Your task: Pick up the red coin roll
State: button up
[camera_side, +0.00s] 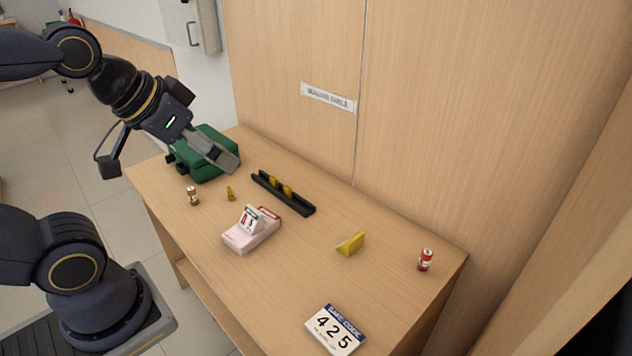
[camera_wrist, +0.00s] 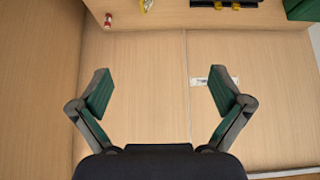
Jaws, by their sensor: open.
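The red coin roll (camera_side: 425,260) stands upright near the right end of the wooden counter in the side view, with a pale band around it. It also shows small at the top of the wrist view (camera_wrist: 108,20). My gripper (camera_side: 232,163) is raised above the far left part of the counter, near the green case, well to the left of the roll. In the wrist view my gripper (camera_wrist: 160,85) has its two fingers spread wide with nothing between them.
On the counter (camera_side: 300,270) are a green case (camera_side: 205,152), a black tray (camera_side: 296,204) with yellow pieces, a brown roll (camera_side: 193,196), a small yellow piece (camera_side: 230,194), a pink calendar block (camera_side: 250,236), a yellow wedge (camera_side: 351,243) and a number card (camera_side: 335,330). A wooden wall stands behind.

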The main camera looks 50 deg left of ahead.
jog(key=s+f+g, duration=0.1)
jog(key=s, duration=0.1)
jog(key=shift+s+f+g, duration=0.35)
jog(key=shift+g, duration=0.05)
jog(key=c, duration=0.8)
jog(key=shift+c, duration=0.2)
